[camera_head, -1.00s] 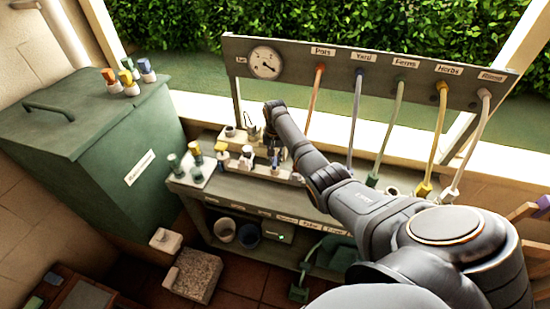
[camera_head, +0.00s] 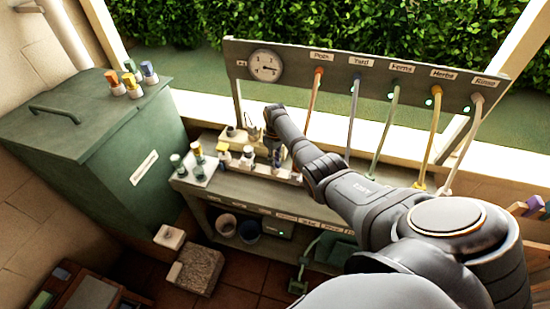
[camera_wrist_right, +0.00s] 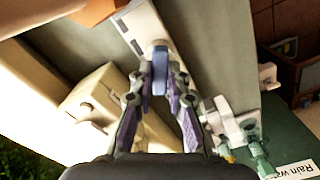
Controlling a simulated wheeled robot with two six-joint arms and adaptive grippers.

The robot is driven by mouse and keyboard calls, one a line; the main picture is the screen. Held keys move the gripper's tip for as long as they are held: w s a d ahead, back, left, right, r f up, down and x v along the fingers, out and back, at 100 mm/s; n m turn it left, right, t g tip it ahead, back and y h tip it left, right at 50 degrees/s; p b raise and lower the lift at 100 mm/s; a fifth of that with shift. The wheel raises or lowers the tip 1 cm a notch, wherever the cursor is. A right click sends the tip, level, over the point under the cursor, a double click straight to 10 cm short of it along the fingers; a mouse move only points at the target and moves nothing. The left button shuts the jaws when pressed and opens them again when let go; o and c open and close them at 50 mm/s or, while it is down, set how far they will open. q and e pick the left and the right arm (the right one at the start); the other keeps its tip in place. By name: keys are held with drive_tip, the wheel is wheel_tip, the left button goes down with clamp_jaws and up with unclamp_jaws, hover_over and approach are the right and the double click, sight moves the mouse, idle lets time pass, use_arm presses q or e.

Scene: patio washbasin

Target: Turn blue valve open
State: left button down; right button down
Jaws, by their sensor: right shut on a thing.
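The blue valve's handle (camera_wrist_right: 159,76) shows in the wrist view as a short blue bar between my right fingertips. My right gripper (camera_wrist_right: 160,84) is shut on it, with a finger on each side. In the head view my right gripper (camera_head: 274,152) points down at the bench top, and it and its wrist mostly hide the blue valve there. My left gripper is in neither view.
A panel holds a gauge (camera_head: 266,66), labelled hoses and green lights (camera_head: 390,96). A green tank (camera_head: 85,140) stands left.

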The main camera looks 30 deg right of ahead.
drive_tip(key=n, duration=0.5)
drive_tip(key=shift+w+n+p, duration=0.1)
drive_tip(key=shift+n+p, duration=0.2)
drive_tip(key=shift+n, duration=0.1)
idle(0.4)
drive_tip(key=c, duration=1.3)
unclamp_jaws()
drive_tip(key=shift+r, duration=0.25)
wheel_tip(320, 180, up, 12)
drive_tip(key=shift+f, duration=0.2)
